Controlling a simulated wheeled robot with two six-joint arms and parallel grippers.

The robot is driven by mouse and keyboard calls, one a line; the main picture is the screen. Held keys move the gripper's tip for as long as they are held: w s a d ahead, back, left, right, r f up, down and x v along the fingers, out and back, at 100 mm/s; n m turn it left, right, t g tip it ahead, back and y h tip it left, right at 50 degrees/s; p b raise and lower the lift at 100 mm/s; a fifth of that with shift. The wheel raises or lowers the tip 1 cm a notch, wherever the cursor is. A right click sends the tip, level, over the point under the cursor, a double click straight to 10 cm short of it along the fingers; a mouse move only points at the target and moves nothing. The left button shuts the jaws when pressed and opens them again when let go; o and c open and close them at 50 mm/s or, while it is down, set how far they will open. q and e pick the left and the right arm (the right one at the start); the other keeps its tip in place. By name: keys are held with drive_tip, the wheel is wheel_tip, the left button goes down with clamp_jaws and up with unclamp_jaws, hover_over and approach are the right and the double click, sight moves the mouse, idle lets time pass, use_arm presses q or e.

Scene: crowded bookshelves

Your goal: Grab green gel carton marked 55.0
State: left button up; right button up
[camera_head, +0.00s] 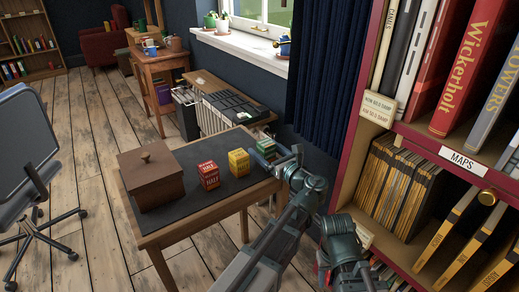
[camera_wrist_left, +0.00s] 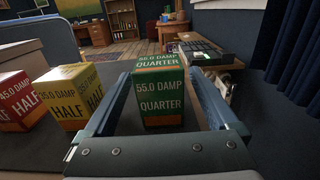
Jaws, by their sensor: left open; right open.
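The green carton (camera_wrist_left: 161,97) reads "55.0 DAMP QUARTER" and stands upright on the small table. In the left wrist view it is between the two fingers of my left gripper, with a gap on each side. My left gripper (camera_head: 268,157) is open around it, and in the head view it mostly hides the green carton (camera_head: 266,145). My right gripper (camera_head: 340,226) is low in the head view, beside the bookshelf and away from the carton. Its fingertips are hard to make out.
A yellow carton (camera_head: 239,163) and a red carton (camera_head: 205,180) stand left of the green one. A brown lidded box (camera_head: 151,178) is further left on the table. The bookshelf (camera_head: 346,150) rises close on the right.

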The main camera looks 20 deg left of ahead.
use_arm(q)
drive_tip(key=shift+s+d, duration=0.1)
drive_tip(key=shift+d, duration=0.05)
clamp_jaws()
drive_tip(key=shift+r, duration=0.25)
